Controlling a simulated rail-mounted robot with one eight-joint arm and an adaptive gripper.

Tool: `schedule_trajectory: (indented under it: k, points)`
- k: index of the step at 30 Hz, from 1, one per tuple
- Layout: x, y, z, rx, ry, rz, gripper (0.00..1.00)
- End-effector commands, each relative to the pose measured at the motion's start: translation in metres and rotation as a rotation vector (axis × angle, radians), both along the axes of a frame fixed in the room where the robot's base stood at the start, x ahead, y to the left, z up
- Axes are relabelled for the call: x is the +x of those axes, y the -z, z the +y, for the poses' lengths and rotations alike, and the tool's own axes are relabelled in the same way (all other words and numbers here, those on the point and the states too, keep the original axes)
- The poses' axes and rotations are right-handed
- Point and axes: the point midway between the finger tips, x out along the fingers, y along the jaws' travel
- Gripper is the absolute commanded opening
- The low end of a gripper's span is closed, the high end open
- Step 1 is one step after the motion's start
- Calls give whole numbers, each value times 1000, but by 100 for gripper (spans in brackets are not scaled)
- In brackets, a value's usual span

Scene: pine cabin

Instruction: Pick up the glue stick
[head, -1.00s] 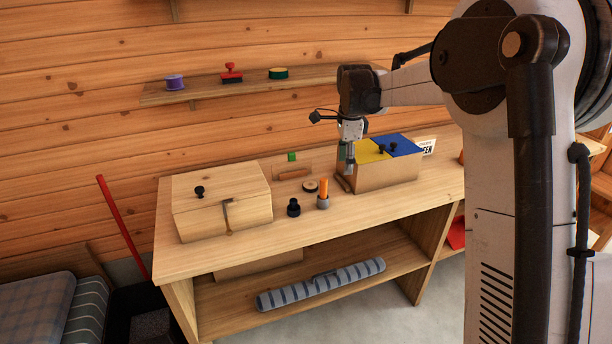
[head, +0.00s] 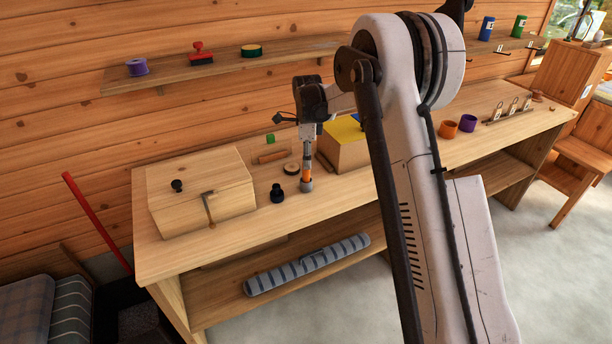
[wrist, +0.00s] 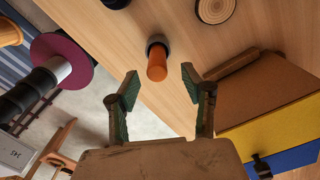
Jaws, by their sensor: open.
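The glue stick, which I take to be the orange cylinder (head: 307,174) with a grey ring or cup at its base, stands upright on the workbench. It also shows in the wrist view (wrist: 157,68), end-on, just beyond the gap between the fingertips. My gripper (head: 307,161) points down directly over it in the head view and partly covers its top. In the wrist view, my gripper (wrist: 160,78) is open, with green-padded fingers on either side and nothing clasped. I cannot tell whether a finger touches the stick.
A yellow-and-blue-topped box (head: 341,152) stands close on the right. A black knob-like piece (head: 277,194) and a round wooden disc (head: 291,168) are near the stick. A lidded wooden box (head: 200,195) is left. A shelf (head: 225,68) hangs above the bench (head: 240,236).

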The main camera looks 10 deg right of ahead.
Motion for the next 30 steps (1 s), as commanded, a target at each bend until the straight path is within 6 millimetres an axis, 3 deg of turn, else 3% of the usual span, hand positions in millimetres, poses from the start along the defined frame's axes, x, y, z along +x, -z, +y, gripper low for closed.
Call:
schedule_trajectory:
  k: [5, 15, 24, 30]
  points:
    - [-1, 9, 1, 0, 0, 0, 43]
    - [-3, 51, 4, 0, 0, 0, 43]
    - [-3, 56, 4, 0, 0, 0, 43]
    - [-3, 56, 4, 0, 0, 0, 18]
